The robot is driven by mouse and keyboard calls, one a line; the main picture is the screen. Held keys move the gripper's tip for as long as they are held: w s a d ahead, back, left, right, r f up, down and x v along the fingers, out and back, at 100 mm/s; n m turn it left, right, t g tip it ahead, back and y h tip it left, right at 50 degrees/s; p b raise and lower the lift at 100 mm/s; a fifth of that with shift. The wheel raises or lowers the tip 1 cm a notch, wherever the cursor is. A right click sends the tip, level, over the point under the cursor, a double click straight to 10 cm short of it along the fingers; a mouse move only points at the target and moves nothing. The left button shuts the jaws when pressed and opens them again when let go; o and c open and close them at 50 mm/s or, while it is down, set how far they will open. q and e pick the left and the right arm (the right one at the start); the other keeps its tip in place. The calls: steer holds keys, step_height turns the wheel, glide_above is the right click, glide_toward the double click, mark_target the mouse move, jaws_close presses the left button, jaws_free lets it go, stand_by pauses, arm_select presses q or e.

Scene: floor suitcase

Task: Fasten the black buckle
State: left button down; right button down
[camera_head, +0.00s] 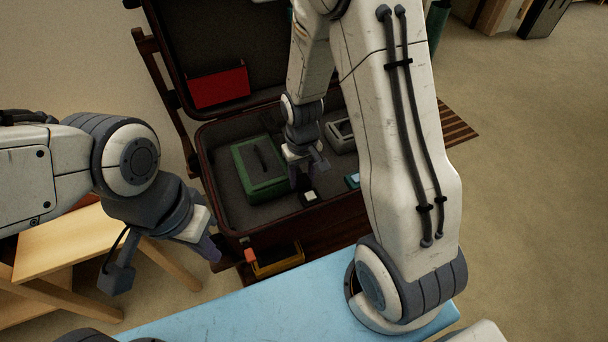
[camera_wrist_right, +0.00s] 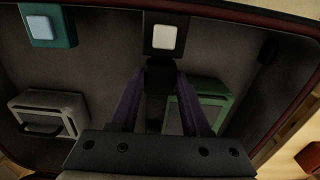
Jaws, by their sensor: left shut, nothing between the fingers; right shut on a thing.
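The black buckle (camera_head: 312,198) lies inside the open suitcase (camera_head: 228,217), near its front wall. In the right wrist view its square black part with a white patch (camera_wrist_right: 163,37) is at the top centre. A smaller black piece (camera_wrist_right: 160,76) sits directly below it, between the fingertips of my right gripper (camera_wrist_right: 160,80), which is shut on it. The two black parts appear close together; I cannot tell whether they are joined. In the head view my right gripper (camera_head: 306,176) reaches down beside the buckle. My left gripper (camera_head: 212,247) is shut and empty, outside the suitcase at its left front.
A green box (camera_head: 258,170), a grey case (camera_head: 341,134) and a teal item (camera_head: 352,181) lie in the suitcase. A red pocket (camera_head: 218,87) is on the raised lid. A yellow box (camera_head: 278,259) is just outside the front wall. A blue surface (camera_head: 250,310) lies nearer me.

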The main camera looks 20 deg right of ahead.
mark_target(304, 180)
steer(key=shift+c, duration=1.8)
jaws_free()
steer(key=shift+s, duration=0.2)
steer(key=shift+d, duration=0.1)
step_height(304, 180, up, 10)
steer(key=p, duration=0.3)
steer(key=shift+r, duration=0.25)
